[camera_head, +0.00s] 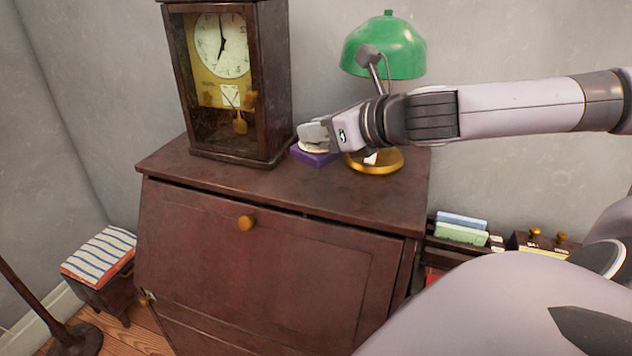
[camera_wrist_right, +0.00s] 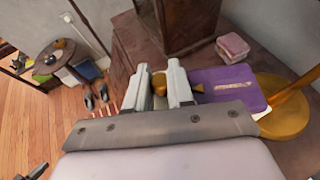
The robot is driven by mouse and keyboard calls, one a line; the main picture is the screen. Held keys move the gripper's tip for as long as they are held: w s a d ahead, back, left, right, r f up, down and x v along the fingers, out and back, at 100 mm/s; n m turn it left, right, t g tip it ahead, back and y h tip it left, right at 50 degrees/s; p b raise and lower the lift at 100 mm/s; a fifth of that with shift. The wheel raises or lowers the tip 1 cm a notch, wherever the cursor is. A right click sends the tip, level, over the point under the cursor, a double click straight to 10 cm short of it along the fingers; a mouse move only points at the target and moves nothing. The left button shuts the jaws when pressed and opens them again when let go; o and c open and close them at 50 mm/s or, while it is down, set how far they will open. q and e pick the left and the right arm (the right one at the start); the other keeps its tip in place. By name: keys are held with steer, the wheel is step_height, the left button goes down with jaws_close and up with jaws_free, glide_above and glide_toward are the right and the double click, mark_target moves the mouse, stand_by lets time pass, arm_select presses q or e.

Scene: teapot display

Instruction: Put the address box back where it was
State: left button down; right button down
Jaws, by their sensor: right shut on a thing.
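A flat purple box (camera_head: 317,157), which looks like the address box, is on or just above the desk top between the clock and the lamp. The right wrist view shows its purple face with a pale label strip (camera_wrist_right: 225,88). My right gripper (camera_head: 306,138) is over this box, coming from the right. In the right wrist view its two fingers (camera_wrist_right: 160,84) are shut on a small gold part at the box's left side. The fingers hide how this part joins the box. I cannot tell whether the box touches the desk.
A tall dark clock (camera_head: 232,85) stands left of the box. The green lamp (camera_head: 386,48) is close on the right, its gold base (camera_head: 378,165) beside the box. A small pink box (camera_wrist_right: 232,46) shows near the clock. The desk's front top (camera_head: 280,190) is clear.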

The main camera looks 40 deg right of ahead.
mark_target(333, 156)
steer(key=f+b, duration=0.1)
steer(key=f, duration=0.4)
steer(key=shift+s+b, duration=0.2)
steer(key=shift+b, duration=0.2)
step_height(333, 156, down, 4)
steer(key=shift+f+b, duration=0.1)
steer(key=shift+b, duration=0.85)
steer(key=c, duration=1)
jaws_free()
